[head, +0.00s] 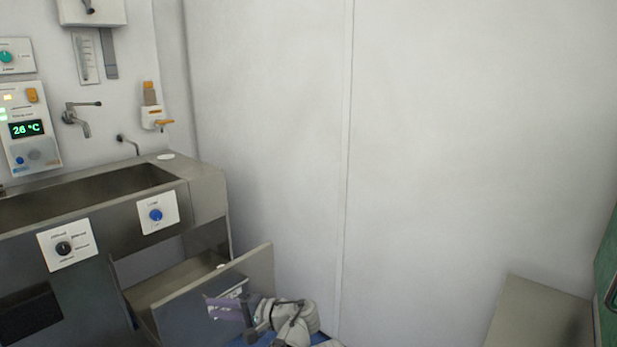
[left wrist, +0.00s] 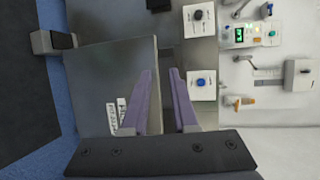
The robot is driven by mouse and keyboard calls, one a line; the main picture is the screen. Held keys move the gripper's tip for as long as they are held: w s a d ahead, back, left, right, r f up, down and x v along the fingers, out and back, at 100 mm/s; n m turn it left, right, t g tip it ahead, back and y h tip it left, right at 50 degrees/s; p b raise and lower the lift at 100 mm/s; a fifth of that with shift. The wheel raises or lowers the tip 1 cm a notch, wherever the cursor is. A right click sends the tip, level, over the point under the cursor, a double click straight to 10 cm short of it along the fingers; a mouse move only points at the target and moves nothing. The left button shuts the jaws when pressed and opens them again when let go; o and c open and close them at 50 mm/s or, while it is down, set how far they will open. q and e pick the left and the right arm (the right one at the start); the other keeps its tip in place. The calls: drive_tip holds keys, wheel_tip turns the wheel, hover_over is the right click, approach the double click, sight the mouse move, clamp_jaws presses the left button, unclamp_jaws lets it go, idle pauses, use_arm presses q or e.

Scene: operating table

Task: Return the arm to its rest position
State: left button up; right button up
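My left gripper (head: 222,306) is low in the head view, in front of a pulled-out grey drawer front (head: 262,268) under the sink unit. In the left wrist view my left gripper (left wrist: 163,72) has two purple fingers with a gap between them. Nothing is held between them. The drawer front (left wrist: 88,85) fills much of the left part of that view, beside the fingers. I cannot tell whether a finger touches it. My right arm and right gripper are in neither view.
A metal sink unit (head: 205,190) stands at the left, with a black-knob panel (head: 64,248) and a blue-knob panel (head: 156,214). A tap (head: 82,120) and a 26 °C display (head: 27,129) are on the wall. A grey box-like surface (head: 540,300) is at lower right.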

use_arm(q)
drive_tip(key=s+f+n+g+h, duration=0.2)
drive_tip(key=s+f+h, duration=0.25)
drive_tip(key=f, duration=0.35)
drive_tip(key=s+f+n+g+h, duration=0.1)
drive_tip(key=s+f+g+h, duration=0.1)
drive_tip(key=s+f+h, duration=0.35)
drive_tip(key=s+d+f+m+h, duration=0.15)
drive_tip(key=s+d, duration=0.25)
drive_tip(key=d, duration=0.4)
drive_tip(key=s+d+f+m+h, duration=0.1)
drive_tip(key=s+d+f+h, duration=0.15)
drive_tip(key=d, duration=0.45)
wheel_tip(320, 180, up, 31)
drive_tip(key=p, duration=3.1)
drive_tip(key=shift+s+d+g, duration=0.25)
drive_tip(key=shift+s+g, duration=0.05)
drive_tip(key=shift+g, duration=0.1)
